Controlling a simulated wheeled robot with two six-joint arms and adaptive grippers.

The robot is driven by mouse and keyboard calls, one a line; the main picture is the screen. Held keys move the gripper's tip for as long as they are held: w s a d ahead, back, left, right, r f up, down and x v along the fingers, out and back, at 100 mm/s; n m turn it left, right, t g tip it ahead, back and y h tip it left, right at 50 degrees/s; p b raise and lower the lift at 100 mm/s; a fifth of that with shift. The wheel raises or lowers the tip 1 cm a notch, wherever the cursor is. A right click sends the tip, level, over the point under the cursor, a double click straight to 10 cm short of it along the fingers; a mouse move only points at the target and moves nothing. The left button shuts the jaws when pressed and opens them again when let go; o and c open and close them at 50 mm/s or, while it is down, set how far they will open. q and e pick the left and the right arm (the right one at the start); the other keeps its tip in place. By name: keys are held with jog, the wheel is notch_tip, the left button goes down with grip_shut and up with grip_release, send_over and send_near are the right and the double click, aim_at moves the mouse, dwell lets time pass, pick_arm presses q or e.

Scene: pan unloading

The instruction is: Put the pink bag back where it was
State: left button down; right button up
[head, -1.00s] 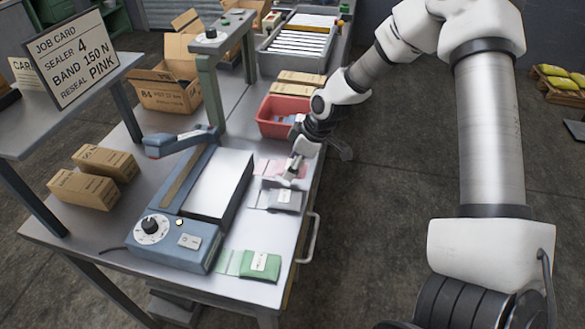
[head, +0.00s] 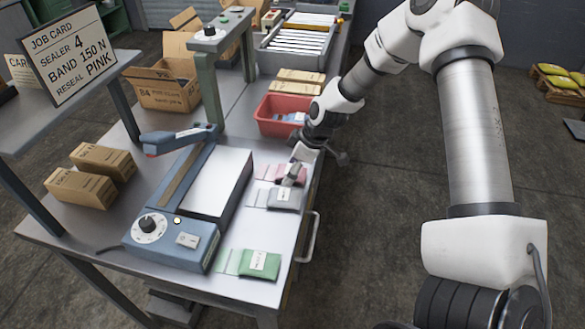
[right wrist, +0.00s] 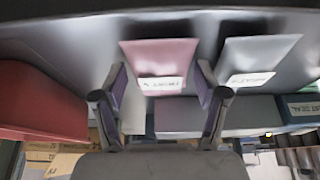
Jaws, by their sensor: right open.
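The pink bag (head: 270,172) lies flat on the workbench (head: 240,220), between the red bin and the grey bag (head: 284,198). My right gripper (head: 294,172) is at the bag and hides part of it in the head view. In the right wrist view the pink bag (right wrist: 160,62), with a white label, shows ahead between the two spread fingers of my right gripper (right wrist: 160,100). The fingers are open, with a gap on each side of the bag. My left gripper is not in view.
The sealer (head: 180,205) stands left of the bags. The green bag (head: 260,264) lies nearer the front edge. The red bin (head: 280,120) is behind the pink bag, and the grey bag also shows close beside it in the wrist view (right wrist: 255,58). Brown cartons (head: 90,175) stand at left.

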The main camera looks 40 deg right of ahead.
jog(key=shift+r, duration=0.2)
jog(key=p+v, duration=0.4)
jog(key=v, duration=0.3)
jog(key=shift+w, duration=0.1)
jog(key=v, duration=0.5)
